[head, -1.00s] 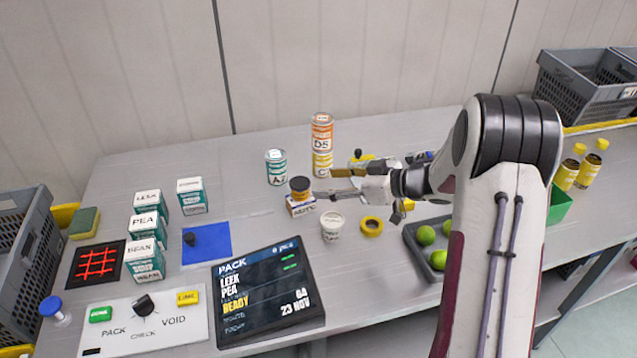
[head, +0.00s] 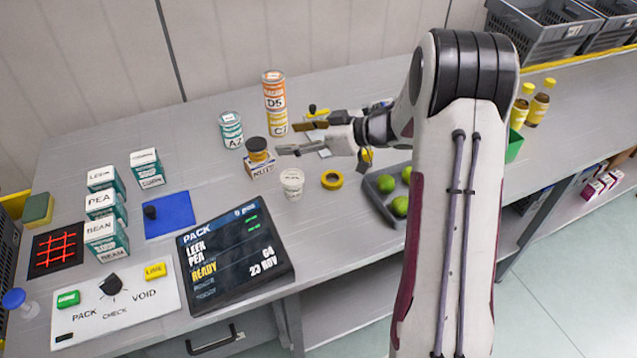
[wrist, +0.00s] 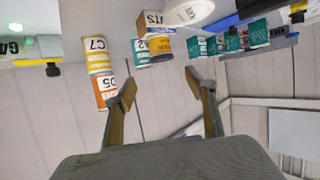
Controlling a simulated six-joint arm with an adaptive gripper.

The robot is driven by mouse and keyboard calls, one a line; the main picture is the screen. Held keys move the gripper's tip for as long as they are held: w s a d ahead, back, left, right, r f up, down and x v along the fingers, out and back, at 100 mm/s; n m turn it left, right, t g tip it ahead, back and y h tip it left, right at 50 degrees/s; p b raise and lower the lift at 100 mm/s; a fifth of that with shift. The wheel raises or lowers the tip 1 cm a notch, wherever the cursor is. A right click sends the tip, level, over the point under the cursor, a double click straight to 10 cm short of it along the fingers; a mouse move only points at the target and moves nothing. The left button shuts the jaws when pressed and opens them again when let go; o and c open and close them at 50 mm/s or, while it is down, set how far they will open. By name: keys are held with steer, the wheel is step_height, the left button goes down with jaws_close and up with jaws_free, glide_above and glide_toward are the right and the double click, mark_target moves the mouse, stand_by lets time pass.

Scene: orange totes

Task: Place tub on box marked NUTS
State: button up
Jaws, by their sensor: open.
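The white tub (head: 292,183) stands upright on the bench, in front of a small box. The box (head: 261,167) is white and tan, with dark lettering too small to read surely in the head view; in the wrist view its label (wrist: 154,17) partly shows and seems to end in "TS". My gripper (head: 298,138) is open and empty, just right of the jar and above the bench, apart from the tub. In the wrist view the tub (wrist: 188,12) is cut by the top edge.
An orange can stack (head: 274,102) and a teal can (head: 231,130) stand behind the box. A yellow tape roll (head: 332,179) lies right of the tub. A grey tray (head: 371,199) holds limes.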

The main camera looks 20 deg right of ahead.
steer(key=w+d+r+m+t+h, duration=0.25)
steer(key=r+h, duration=0.35)
steer(key=r, duration=0.5)
steer(key=s+d+r+m+h, duration=0.35)
steer(key=s+r+h, duration=0.3)
steer(key=s, duration=0.35)
steer(key=s+a+f+m+g+y, duration=0.1)
steer(key=s+a, duration=0.3)
steer(key=s, duration=0.6)
steer(key=s+a+f+m+g+y, duration=0.1)
steer(key=s+a+f+g, duration=0.2)
steer(key=s, duration=0.8)
steer(key=s+a+f+m+g+y, duration=0.1)
steer(key=s+a+f+g, duration=0.1)
steer(key=s+a, duration=0.4)
steer(key=s, duration=0.4)
steer(key=shift+s+f, duration=0.3)
steer(key=shift+f, duration=0.05)
